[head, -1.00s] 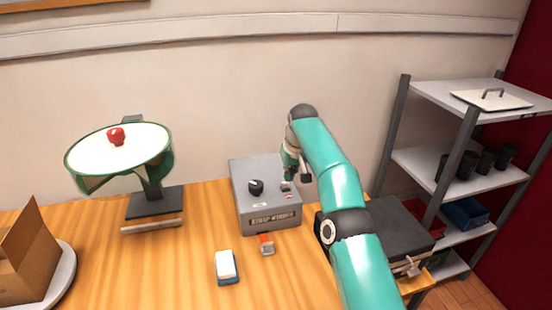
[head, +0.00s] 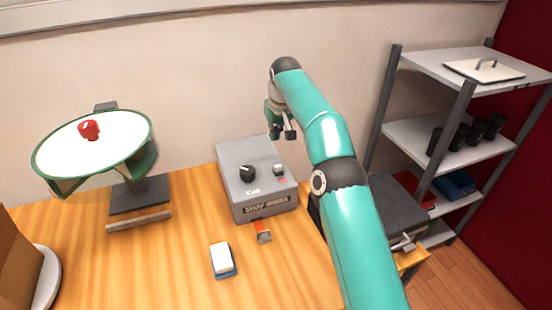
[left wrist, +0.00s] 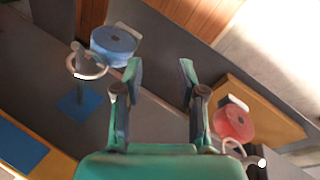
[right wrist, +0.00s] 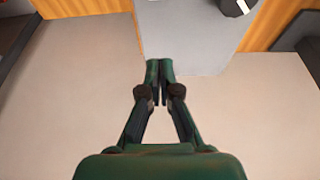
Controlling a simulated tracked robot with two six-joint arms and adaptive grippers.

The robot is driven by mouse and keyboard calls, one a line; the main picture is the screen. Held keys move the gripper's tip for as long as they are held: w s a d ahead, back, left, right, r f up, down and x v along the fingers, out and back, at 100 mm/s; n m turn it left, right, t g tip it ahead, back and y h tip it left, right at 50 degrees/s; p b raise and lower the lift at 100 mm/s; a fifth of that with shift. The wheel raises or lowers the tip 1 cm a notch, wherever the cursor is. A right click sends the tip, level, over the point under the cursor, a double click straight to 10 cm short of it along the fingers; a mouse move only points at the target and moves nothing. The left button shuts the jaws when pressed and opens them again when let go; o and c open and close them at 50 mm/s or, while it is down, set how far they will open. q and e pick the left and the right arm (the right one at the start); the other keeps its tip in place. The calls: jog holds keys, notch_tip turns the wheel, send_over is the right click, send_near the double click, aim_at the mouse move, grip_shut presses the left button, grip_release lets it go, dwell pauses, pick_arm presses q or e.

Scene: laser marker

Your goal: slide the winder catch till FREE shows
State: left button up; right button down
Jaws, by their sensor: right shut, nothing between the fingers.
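The winder (head: 232,200) is a grey box on the wooden table, with a black round knob (head: 247,174) and a small pale catch (head: 278,169) on top. A red mark lies just in front of the catch. White lettering on top is too small to read surely. My right gripper (head: 285,133) is shut and empty, above and behind the catch, apart from the box. In the right wrist view its fingertips (right wrist: 159,64) meet before the grey box (right wrist: 190,35). My left gripper (left wrist: 161,72) is open and empty in the left wrist view, away from the winder.
An orange strap end with a metal clip (head: 262,232) hangs at the winder's front. A blue and white block (head: 222,260) lies before it. A green-rimmed stand (head: 95,145) with a red item is left. A shelf rack (head: 440,135) stands right. The front table is mostly clear.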

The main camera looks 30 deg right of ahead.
aim_at(278, 169)
jog(key=x, duration=0.9)
jog(key=shift+f+p, duration=0.35)
jog(key=shift+f+b, duration=0.1)
jog(key=shift+b, duration=0.5)
jog(key=s+b, duration=0.2)
jog(key=shift+a+b, duration=0.25)
jog(key=shift+b, duration=0.05)
jog(key=shift+s+a+r, duration=0.1)
jog(key=shift+s, duration=0.35)
jog(key=shift+s+a+r, duration=0.1)
jog(key=shift+s+a, duration=0.05)
jog(key=shift+s, duration=0.35)
